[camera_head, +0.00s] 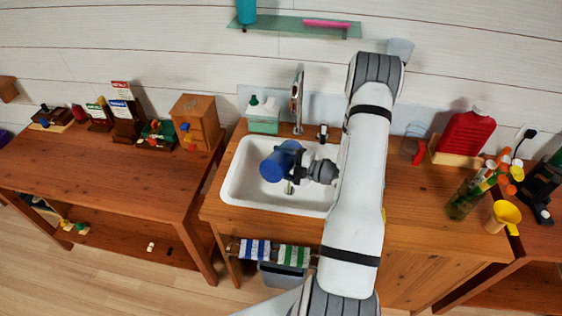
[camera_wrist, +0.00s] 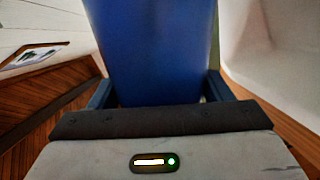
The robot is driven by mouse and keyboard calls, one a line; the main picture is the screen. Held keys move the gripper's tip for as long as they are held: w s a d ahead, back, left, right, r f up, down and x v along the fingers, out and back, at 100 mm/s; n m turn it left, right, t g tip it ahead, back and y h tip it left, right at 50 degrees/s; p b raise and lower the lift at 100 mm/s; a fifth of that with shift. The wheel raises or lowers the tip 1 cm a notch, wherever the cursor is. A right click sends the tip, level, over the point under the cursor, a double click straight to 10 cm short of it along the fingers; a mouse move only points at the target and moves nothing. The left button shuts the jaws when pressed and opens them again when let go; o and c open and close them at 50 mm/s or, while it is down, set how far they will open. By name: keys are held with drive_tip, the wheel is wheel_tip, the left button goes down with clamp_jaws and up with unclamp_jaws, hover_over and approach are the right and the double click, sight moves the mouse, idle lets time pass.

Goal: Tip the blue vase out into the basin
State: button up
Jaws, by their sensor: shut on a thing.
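The blue vase (camera_head: 277,164) is in my gripper (camera_head: 300,161), over the white basin (camera_head: 234,184) set in the wooden counter. In the head view the vase looks tilted, with its wider end toward the lower left. I cannot tell which end is the mouth, or whether anything is inside or coming out. In the wrist view the blue vase (camera_wrist: 150,50) fills the middle, with my gripper's dark fingers (camera_wrist: 160,92) on both sides of it. The vase hides part of the basin floor, where a small greenish thing shows near the drain.
A tap (camera_head: 297,98) stands behind the basin, with a green-and-white container (camera_head: 263,116) to its left. A red canister (camera_head: 466,134), bottles and a yellow cup (camera_head: 503,215) are on the right. Striped towels (camera_head: 274,252) hang in front. A glass shelf (camera_head: 285,26) is above.

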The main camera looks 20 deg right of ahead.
drive_tip(key=shift+r, duration=0.15)
drive_tip(key=shift+d, duration=0.1)
drive_tip(key=shift+f+b, duration=0.55)
drive_tip(key=shift+b, duration=0.05)
drive_tip(key=shift+f+n, duration=0.15)
drive_tip(key=shift+n, duration=0.35)
drive_tip(key=shift+s, duration=0.1)
